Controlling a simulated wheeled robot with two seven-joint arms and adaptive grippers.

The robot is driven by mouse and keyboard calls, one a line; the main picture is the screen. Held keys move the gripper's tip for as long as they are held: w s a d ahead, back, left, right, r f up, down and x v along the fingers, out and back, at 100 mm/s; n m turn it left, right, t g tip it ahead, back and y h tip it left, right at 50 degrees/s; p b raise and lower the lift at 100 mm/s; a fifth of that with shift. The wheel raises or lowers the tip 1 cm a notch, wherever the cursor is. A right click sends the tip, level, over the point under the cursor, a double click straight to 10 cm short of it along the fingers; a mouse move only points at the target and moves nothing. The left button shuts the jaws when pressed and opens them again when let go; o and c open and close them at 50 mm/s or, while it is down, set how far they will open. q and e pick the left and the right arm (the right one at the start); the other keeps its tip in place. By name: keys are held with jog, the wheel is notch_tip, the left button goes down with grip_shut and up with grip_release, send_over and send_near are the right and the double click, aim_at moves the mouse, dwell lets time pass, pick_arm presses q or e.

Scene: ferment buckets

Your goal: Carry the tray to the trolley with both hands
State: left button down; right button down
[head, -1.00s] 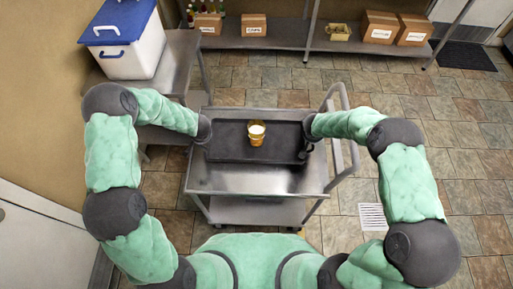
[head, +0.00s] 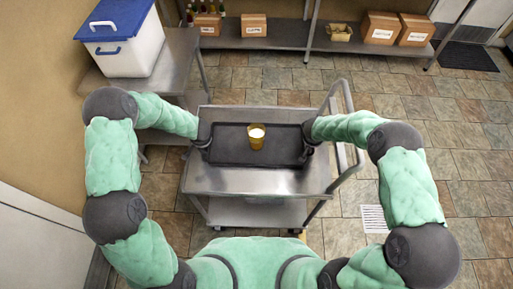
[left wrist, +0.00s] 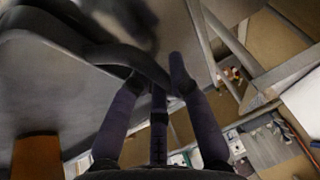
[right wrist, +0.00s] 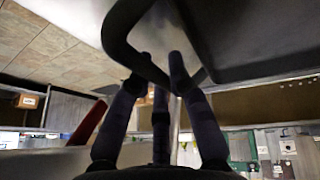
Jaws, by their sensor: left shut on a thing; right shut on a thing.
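The dark tray (head: 225,155) is over the top shelf of the metal trolley (head: 240,182) in the head view, with an amber cup of pale content (head: 256,136) upright on it. My left gripper (head: 204,140) is shut on the tray's left end; in the left wrist view its fingers (left wrist: 160,80) close on the dark handle. My right gripper (head: 309,140) is shut on the right end; its fingers (right wrist: 160,75) close on the handle loop in the right wrist view. From above I cannot tell whether the tray touches the shelf.
A white bin with a blue lid (head: 118,38) stands on a metal table (head: 178,60) at the left. A low shelf (head: 285,35) with boxes and bottles runs along the back. The trolley's push handle (head: 343,125) rises at its right.

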pick_arm(q)
jog(key=shift+f, duration=0.25)
pick_arm(e)
jog(key=shift+f, duration=0.25)
pick_arm(q)
jog(key=c, duration=1.2)
grip_release()
pick_arm(e)
jog(key=c, duration=1.2)
grip_release()
pick_arm(q)
jog(key=shift+o, duration=0.2)
jog(key=shift+r, duration=0.1)
pick_arm(e)
jog(key=shift+o, duration=0.2)
jog(key=shift+r, duration=0.1)
pick_arm(q)
jog(key=v, duration=1.2)
pick_arm(e)
jog(key=v, duration=1.2)
jog(key=shift+s, duration=0.1)
